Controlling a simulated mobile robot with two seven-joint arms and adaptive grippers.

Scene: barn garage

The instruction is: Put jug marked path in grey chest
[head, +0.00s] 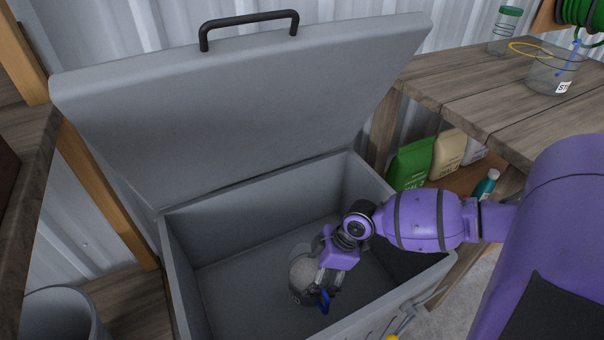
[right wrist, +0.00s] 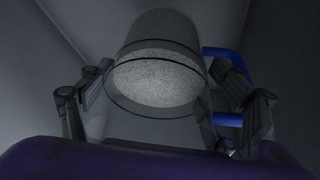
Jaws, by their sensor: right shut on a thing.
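The grey chest (head: 172,265) stands with its lid (head: 240,105) raised. A clear jug (head: 304,272) with pale grainy contents and a blue handle is inside the chest opening. It also shows in the right wrist view (right wrist: 160,75). My right gripper (head: 322,277) reaches down into the chest and is shut on the jug, with a finger on either side of it in the wrist view. No marking on this jug can be read. Whether the jug touches the chest floor cannot be told. My left gripper is not in view.
A wooden workbench (head: 480,88) at the right holds another clear jug (head: 552,72) with a label and a green-capped jar (head: 504,30). Bags (head: 412,163) and a teal bottle (head: 486,186) sit below it. A grey bin (head: 62,312) stands at lower left.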

